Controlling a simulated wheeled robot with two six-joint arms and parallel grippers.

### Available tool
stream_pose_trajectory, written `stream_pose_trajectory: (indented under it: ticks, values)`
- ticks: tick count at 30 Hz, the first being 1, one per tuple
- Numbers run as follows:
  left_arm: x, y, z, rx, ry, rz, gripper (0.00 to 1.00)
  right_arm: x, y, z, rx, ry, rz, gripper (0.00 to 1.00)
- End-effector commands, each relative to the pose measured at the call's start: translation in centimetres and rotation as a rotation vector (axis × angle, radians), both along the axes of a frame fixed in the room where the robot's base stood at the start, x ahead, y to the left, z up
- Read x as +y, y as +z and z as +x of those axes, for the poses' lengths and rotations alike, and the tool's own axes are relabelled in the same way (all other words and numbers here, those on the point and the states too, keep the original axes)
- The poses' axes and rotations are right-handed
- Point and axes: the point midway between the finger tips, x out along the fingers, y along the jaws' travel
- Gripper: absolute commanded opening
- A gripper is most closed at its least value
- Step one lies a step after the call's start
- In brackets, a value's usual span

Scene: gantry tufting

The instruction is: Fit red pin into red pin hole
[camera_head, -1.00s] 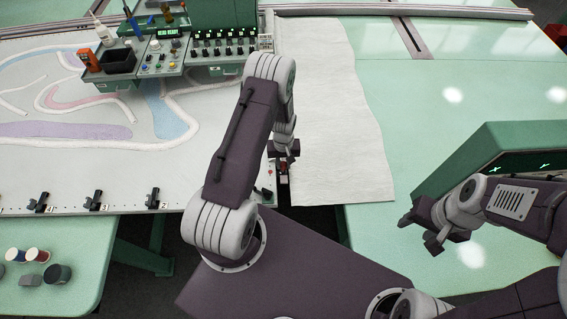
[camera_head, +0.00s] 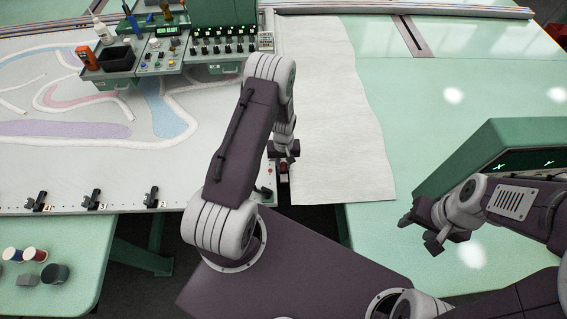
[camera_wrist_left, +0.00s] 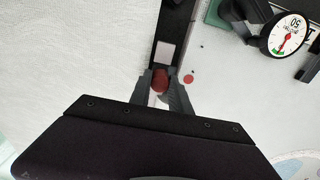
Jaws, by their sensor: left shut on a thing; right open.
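The red pin (camera_wrist_left: 160,80) shows as a rounded red-brown top between the fingers of my left gripper (camera_wrist_left: 161,88) in the left wrist view. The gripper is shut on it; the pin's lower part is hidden. My right gripper (camera_head: 424,233) is open and empty at the right.
A dark bar with a pale patch (camera_wrist_left: 165,52) runs beyond the pin. A round dial gauge (camera_wrist_left: 287,34) stands to the right. Several black clamps (camera_head: 92,200) line the front table edge. A control panel (camera_head: 160,60) stands at the back; spools (camera_head: 30,254) are at lower left.

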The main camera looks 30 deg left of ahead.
Motion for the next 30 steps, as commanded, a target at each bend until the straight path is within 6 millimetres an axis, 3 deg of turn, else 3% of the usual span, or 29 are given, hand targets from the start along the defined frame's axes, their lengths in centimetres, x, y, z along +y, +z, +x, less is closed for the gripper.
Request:
stream_pose_trajectory:
  ticks: [23, 24, 26, 27, 30]
  values:
    - [0.0, -1.6, 0.0, 0.0, 0.0, 0.0, 0.0, 0.0, -1.5, 0.0, 0.0, 0.0, 0.0, 0.5]
    - [0.0, -1.6, 0.0, 0.0, 0.0, 0.0, 0.26, 0.0, -1.5, 0.0, 0.0, 0.0, 0.0, 0.5]
    - [0.0, -1.6, 0.0, 0.0, 0.0, 0.0, 0.43, 0.0, -1.4, 0.0, 0.0, 0.0, 0.0, 0.5]
    - [0.0, -1.6, 0.0, 0.0, 0.0, 0.0, 0.49, 0.0, -1.4, 0.0, 0.0, 0.0, 0.0, 0.5]
    - [0.0, -1.6, 0.0, 0.0, 0.0, 0.0, 0.49, 0.0, -1.4, 0.0, 0.0, 0.0, 0.0, 0.5]
